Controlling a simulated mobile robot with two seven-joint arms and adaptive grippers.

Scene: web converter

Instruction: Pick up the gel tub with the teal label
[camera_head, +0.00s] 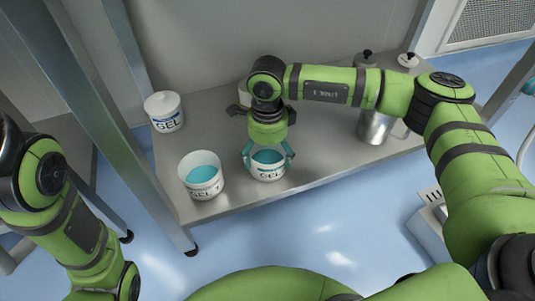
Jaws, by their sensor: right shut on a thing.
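A white open gel tub (268,173) with teal gel inside and "GEL" lettering stands in the middle, near the shelf's front edge. My right gripper (268,155) reaches down from above and is shut on this tub, with teal fingers on either side of its rim. I cannot tell whether the tub touches the shelf, and its label colour is hard to make out. A second open gel tub (203,184) with teal gel stands to its left. My left gripper is out of view.
The grey metal shelf (320,160) is framed by metal posts (125,130). A metal canister (374,127) stands at the right, partly behind my right arm. A white container is mostly hidden behind my right wrist. Bare shelf lies right of the held tub.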

